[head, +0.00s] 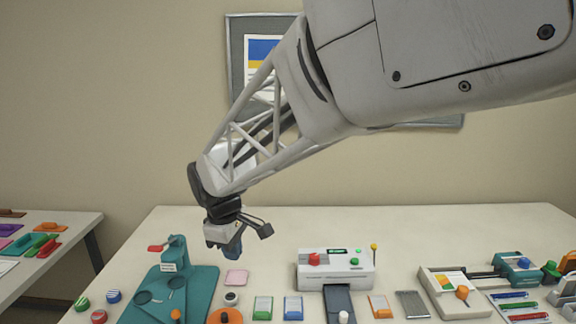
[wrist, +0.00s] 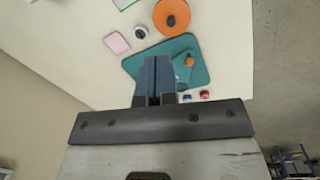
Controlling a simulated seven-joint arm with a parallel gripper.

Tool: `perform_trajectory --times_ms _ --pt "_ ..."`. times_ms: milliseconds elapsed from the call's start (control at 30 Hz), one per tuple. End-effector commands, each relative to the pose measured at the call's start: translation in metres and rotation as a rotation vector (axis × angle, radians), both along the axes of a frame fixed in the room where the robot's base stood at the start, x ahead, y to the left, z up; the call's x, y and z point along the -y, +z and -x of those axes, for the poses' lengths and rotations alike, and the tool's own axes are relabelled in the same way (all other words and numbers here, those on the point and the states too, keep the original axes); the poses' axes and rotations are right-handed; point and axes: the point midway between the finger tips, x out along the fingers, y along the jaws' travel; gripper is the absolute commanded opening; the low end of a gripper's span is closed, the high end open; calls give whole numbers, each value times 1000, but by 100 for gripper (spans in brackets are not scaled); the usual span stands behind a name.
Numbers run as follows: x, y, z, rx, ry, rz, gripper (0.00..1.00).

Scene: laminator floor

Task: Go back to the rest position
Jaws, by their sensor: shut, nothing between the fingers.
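My gripper (head: 233,248) hangs from my arm above the back left part of the white table (head: 400,222) in the head view. It is near the teal board (head: 205,283) with its upright post, and apart from the table top. In the wrist view my gripper (wrist: 153,62) has its two dark blue fingers together with nothing between them. Behind the fingers in that view lies the teal board (wrist: 198,47), partly hidden by them.
A white laminator (head: 335,268) stands mid-table. A pink pad (head: 236,278) and an orange disc (wrist: 171,17) lie near the board. A cream device (head: 453,292) and several tools fill the right. A side table (head: 40,262) stands at left. The table's back strip is clear.

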Motion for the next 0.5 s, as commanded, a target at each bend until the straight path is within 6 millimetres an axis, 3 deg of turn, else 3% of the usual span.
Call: perform_trajectory --times_ms 100,500 --pt "39 10 11 16 -108 -22 0" --pt "151 28 64 68 -466 -91 0"
